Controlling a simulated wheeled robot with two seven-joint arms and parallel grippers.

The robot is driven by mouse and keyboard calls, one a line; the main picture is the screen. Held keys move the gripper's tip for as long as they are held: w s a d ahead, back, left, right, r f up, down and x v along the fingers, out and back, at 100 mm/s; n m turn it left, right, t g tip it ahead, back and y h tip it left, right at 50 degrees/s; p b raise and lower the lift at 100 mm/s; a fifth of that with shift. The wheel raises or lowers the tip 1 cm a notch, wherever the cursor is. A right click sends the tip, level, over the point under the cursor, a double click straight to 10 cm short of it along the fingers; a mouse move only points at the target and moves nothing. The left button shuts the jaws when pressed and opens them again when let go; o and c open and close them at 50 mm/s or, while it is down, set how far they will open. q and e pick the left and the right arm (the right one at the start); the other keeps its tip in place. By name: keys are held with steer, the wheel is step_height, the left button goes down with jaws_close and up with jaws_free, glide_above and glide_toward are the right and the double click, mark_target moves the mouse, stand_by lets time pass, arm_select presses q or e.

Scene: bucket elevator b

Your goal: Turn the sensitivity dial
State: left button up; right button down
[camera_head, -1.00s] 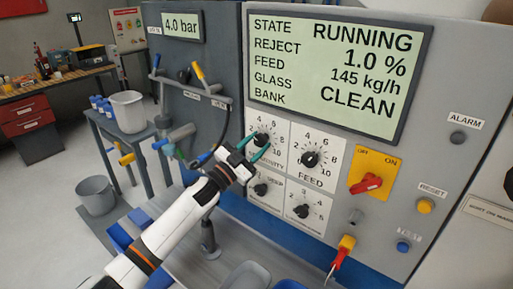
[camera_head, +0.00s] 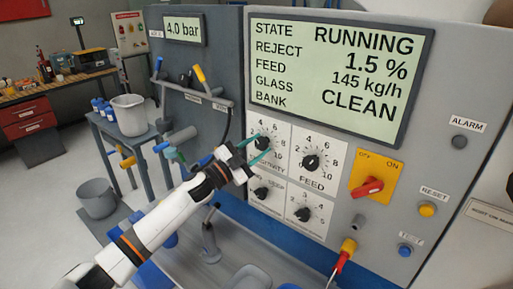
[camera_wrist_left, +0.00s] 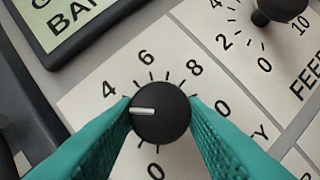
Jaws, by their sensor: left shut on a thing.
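The sensitivity dial (camera_head: 262,143) is a round black knob on a white scale plate, at the upper left of a block of dials on the grey panel. In the left wrist view the knob (camera_wrist_left: 160,113) sits between the teal fingers of my left gripper (camera_wrist_left: 160,106), which are shut on its two sides. Its white mark points left, a little below the 4. The left finger hides the low numbers. In the head view my left gripper (camera_head: 252,152) reaches the dial from the lower left. My right gripper is not in view.
The feed dial (camera_head: 310,162) is close on the right, with two smaller dials (camera_head: 303,214) below. The screen (camera_head: 340,75) above reads RUNNING and reject 1.5 %. A red switch (camera_head: 368,187) is farther right. A pipe rail with handles (camera_head: 195,95) stands left.

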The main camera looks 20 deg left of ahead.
arm_select(q)
steer(key=o, duration=1)
steer(key=shift+b+v, duration=2.8)
steer(key=shift+v, duration=3.25)
